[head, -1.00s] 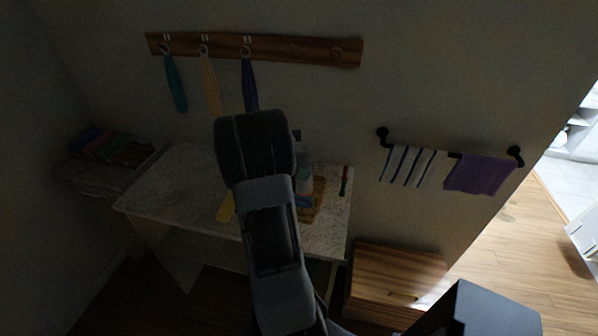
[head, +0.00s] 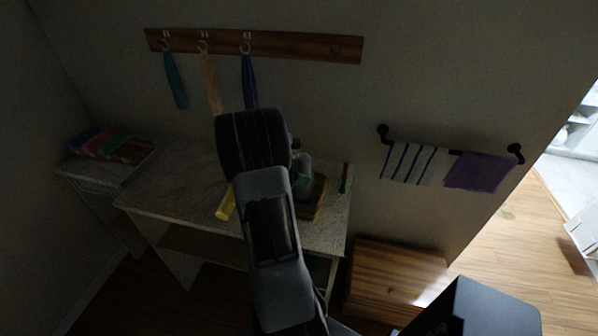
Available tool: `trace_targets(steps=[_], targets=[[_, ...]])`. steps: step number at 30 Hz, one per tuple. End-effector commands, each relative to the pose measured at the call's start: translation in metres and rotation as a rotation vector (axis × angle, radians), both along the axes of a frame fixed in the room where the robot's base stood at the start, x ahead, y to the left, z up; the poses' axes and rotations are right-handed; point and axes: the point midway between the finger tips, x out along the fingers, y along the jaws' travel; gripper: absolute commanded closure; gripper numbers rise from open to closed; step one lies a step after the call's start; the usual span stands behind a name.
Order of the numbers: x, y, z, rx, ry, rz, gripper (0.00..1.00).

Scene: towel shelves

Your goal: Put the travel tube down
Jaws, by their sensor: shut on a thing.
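My arm (head: 265,215) reaches over the counter, and its dark wrist covers the middle of it. My gripper's fingers are hidden behind the arm, so I cannot see their grip. A yellow object (head: 226,205) shows just left of the arm, over the counter; its far end is hidden. I cannot tell whether it is the travel tube, or whether it is held or lies on the surface. The speckled counter (head: 165,190) is bare on its left side.
A wooden tray (head: 317,203) with a greyish item (head: 304,170) stands right of the arm. A thin red and green item (head: 344,178) lies near the right edge. Folded towels (head: 100,143) lie at left. Towels hang from a hook rail (head: 300,47) and a bar (head: 452,152).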

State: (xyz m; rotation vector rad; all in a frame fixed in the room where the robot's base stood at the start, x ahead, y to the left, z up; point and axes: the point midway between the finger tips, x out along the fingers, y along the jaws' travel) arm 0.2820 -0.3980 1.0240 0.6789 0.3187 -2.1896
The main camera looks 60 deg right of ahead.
Motion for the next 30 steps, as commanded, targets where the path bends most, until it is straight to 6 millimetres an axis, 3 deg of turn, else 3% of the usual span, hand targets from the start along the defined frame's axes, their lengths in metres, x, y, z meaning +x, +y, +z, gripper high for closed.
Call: trace_targets(steps=[1, 2, 9, 17, 21, 30], targets=[[0.0, 0.0, 0.001, 0.0, 0.0, 0.0, 0.71], [0.0, 0.0, 0.0, 0.0, 0.0, 0.0, 0.28], [0.0, 0.0, 0.0, 0.0, 0.0, 0.0, 0.05], [0.0, 0.0, 0.002, -0.001, -0.001, -0.001, 0.04], [0.0, 0.0, 0.017, -0.001, -0.002, 0.0, 0.04], [0.032, 0.036, 0.044, -0.002, -0.003, 0.004, 0.04]])
